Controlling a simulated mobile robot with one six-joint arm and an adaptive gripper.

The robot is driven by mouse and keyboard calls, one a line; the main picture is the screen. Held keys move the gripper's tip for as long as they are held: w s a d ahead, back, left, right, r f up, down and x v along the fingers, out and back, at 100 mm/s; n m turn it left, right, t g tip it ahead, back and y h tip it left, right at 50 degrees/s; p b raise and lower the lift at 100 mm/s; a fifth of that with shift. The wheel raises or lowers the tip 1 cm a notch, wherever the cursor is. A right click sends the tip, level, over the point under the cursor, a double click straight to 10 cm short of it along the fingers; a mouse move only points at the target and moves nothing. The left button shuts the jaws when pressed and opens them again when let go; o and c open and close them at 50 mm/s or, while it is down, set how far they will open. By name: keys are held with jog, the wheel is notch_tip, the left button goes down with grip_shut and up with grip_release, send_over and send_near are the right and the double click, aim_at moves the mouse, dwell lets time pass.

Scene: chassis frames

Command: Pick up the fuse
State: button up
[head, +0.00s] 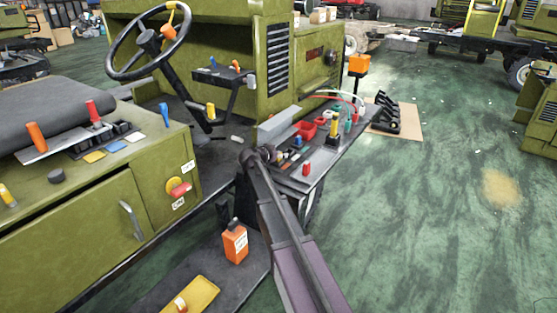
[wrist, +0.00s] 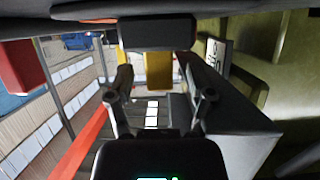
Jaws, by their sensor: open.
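My gripper (wrist: 160,92) shows in the wrist view with its two dark fingers apart and nothing clasped between them. A yellow piece (wrist: 158,70) appears beyond the gap between the fingers, below a dark block (wrist: 155,34). I cannot tell if either is the fuse. In the head view my arm reaches up to the near left edge of a dark work shelf (head: 318,178). Several small coloured parts lie on it, among them a red piece (head: 306,168) and a yellow-and-black upright item (head: 333,128). None is clearly recognisable as the fuse.
A grey box (head: 285,125) and a red bin (head: 305,130) crowd the shelf. The steering wheel (head: 143,42) and green vehicle body (head: 75,240) stand left. An orange bottle (head: 235,242) stands below. Open green floor (head: 440,220) lies right.

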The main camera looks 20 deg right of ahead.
dwell(0.3)
grip_shut()
jog(key=shift+r, duration=0.15)
notch_tip(320, 180, up, 4)
jog(key=p, duration=0.3)
jog(key=shift+f+p, duration=0.25)
jog(key=shift+p, duration=0.1)
jog(key=s+a+r+p, duration=0.1)
jog(key=s+a, duration=0.1)
jog(key=s, duration=1.4)
jog(key=shift+a, duration=0.2)
jog(key=shift+r, duration=0.15)
